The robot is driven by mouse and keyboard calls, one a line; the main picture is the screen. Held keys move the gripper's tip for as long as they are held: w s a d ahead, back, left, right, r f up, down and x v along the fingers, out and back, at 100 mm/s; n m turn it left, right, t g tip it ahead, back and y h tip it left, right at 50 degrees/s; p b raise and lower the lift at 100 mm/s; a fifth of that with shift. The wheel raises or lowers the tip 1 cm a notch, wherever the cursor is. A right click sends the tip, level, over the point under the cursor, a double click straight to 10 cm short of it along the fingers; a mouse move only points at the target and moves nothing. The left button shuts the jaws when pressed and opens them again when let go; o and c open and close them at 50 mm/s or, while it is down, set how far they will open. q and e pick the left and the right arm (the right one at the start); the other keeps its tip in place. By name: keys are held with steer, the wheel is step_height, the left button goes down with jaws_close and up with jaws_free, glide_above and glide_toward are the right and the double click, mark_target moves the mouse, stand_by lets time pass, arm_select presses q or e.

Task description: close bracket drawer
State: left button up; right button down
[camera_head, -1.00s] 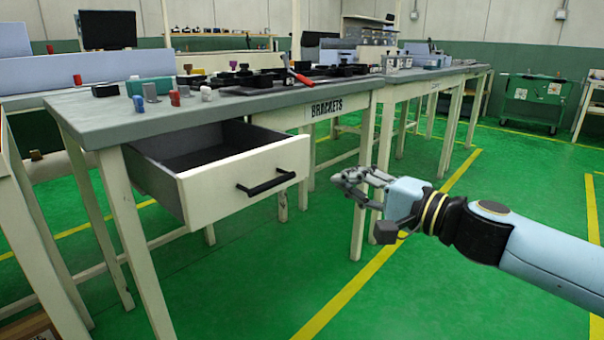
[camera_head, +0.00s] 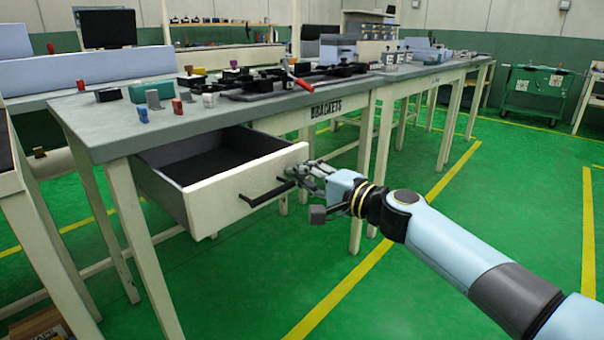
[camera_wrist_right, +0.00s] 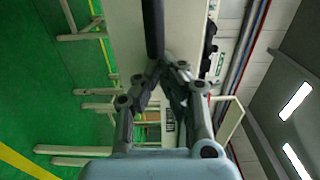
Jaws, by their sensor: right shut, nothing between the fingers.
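The bracket drawer (camera_head: 215,201) is pulled open below the workbench top; its cream front has a black bar handle (camera_head: 265,194). Its dark inside looks empty. My right gripper (camera_head: 292,170) is shut and empty at the right end of the drawer front, close to the handle's right end. In the right wrist view the closed fingertips (camera_wrist_right: 165,65) are by the drawer front (camera_wrist_right: 126,35) and the end of the handle (camera_wrist_right: 153,28); I cannot tell if they touch. My left gripper is out of view.
The grey workbench (camera_head: 180,122) carries small coloured parts and black fixtures. A label reading BRACKETS (camera_head: 326,108) is on the bench's front edge. Bench legs (camera_head: 360,195) stand behind my right gripper. The green floor (camera_head: 440,240) to the right is open.

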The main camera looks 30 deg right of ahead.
steer(key=b, duration=0.5)
glide_toward(245, 149)
steer(key=a, duration=0.1)
steer(key=s+a+r, duration=0.2)
steer(key=a, duration=0.1)
steer(key=shift+s, duration=0.1)
steer(key=b+x, duration=0.2)
steer(key=x, duration=0.2)
steer(key=shift+w+r+b, duration=0.1)
steer(key=shift+w+b, duration=0.2)
steer(key=shift+b, duration=0.05)
steer(key=shift+r, duration=0.2)
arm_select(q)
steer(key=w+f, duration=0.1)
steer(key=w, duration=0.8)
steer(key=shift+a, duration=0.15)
arm_select(e)
steer(key=shift+w+r, duration=0.1)
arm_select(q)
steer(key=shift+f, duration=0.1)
arm_select(e)
steer(key=shift+a, duration=0.1)
